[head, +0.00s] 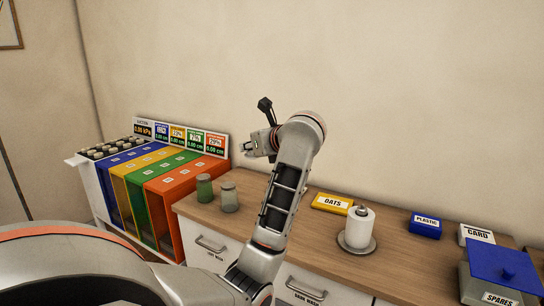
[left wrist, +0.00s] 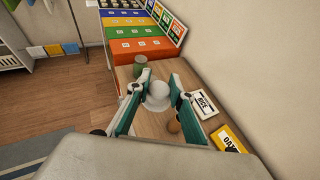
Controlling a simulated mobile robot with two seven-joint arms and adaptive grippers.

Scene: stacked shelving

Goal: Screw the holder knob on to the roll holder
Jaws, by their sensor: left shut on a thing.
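The roll holder stands on the wooden counter, its round base (head: 345,246) under a white roll (head: 358,228). A short pale spindle end shows at the roll's top. My left gripper (head: 248,148) is raised above the counter, left of the roll and well apart from it. In the left wrist view my left gripper (left wrist: 158,80) has its fingers on either side of a pale round piece, which looks like the holder knob (left wrist: 158,95). Its outline blends with the counter behind, so its exact shape is unclear. My right gripper is not in view.
Two jars (head: 204,188) (head: 229,197) stand by the coloured bins (head: 185,205) at left. A yellow OATS box (head: 332,203) lies behind the roll. A blue PLASTIC box (head: 425,225), a CARD box (head: 476,234) and a SPARES bin (head: 498,296) are at right.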

